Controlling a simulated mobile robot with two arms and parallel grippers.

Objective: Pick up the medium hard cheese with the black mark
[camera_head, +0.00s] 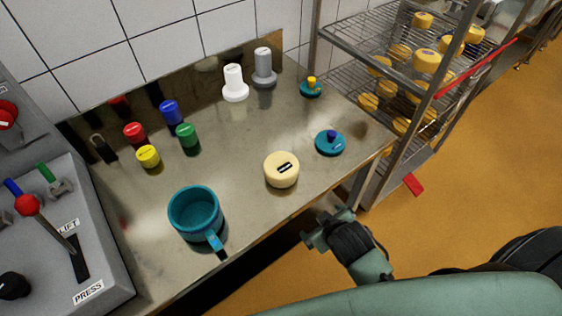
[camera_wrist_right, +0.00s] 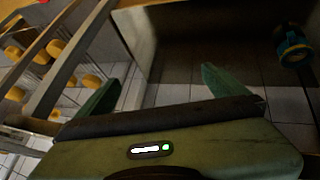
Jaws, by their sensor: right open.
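The cheese with the black mark (camera_head: 277,176) is a pale yellow round block. It lies on the steel worktop (camera_head: 245,205), right of the teal pot, with a dark rectangular label on top. In the head view my right gripper (camera_head: 318,232) is off the worktop's front edge, below and right of the cheese and apart from it. In the right wrist view my right gripper (camera_wrist_right: 160,88) has its fingers spread with nothing between them; the cheese does not show there. My left gripper is not in view.
The teal pot (camera_head: 180,222) has its handle toward the front edge. Teal lids (camera_head: 322,148) (camera_head: 306,91), white moulds (camera_head: 235,92) and several coloured cylinders (camera_head: 187,140) stand behind. A wire rack (camera_head: 347,73) with yellow cheeses is right; a lever panel (camera_head: 100,240) is left.

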